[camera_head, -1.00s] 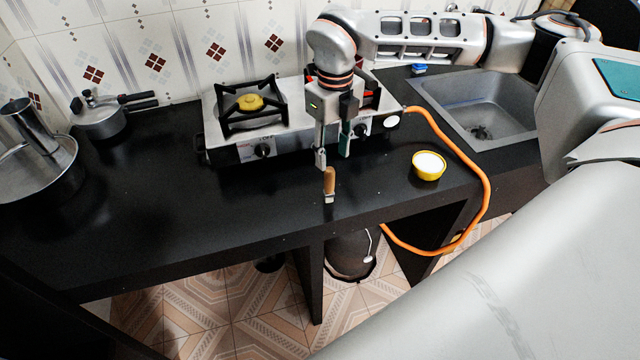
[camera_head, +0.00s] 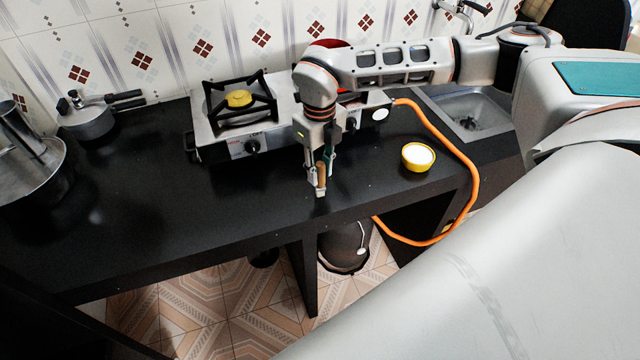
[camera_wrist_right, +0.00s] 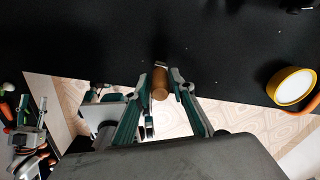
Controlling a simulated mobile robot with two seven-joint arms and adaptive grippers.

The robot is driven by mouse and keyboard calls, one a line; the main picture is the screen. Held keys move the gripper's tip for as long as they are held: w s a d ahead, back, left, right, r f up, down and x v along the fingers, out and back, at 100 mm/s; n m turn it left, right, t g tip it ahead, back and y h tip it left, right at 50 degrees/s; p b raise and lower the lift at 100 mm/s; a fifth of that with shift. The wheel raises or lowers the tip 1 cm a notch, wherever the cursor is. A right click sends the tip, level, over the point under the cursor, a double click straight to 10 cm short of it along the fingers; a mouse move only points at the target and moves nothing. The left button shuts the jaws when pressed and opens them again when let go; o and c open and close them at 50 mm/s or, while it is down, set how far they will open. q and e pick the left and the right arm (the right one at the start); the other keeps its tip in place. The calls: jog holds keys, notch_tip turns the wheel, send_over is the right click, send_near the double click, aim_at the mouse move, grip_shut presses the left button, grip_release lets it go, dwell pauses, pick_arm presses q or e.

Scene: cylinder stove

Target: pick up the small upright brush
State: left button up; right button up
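The small upright brush stands near the front edge of the black counter, with a wooden handle (camera_head: 321,175) and a pale lower end. My right gripper (camera_head: 321,168) is above it, pointing down, with a finger on each side of the handle. In the right wrist view the round tan handle top (camera_wrist_right: 160,84) lies between the two fingertips (camera_wrist_right: 160,79). Small gaps seem to show beside it, so the fingers look open around it. The pale end touches or nearly touches the counter.
A two-burner stove (camera_head: 237,140) stands just behind the gripper. A yellow bowl (camera_head: 417,158) and an orange hose (camera_head: 474,190) are to the right, before the sink (camera_head: 470,112). Pots (camera_head: 88,118) stand at the left. The counter (camera_head: 190,205) between is clear.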

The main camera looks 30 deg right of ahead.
grip_shut()
jog(key=shift+r, duration=0.1)
notch_tip(320, 180, up, 20)
dwell(0.4)
dwell(0.5)
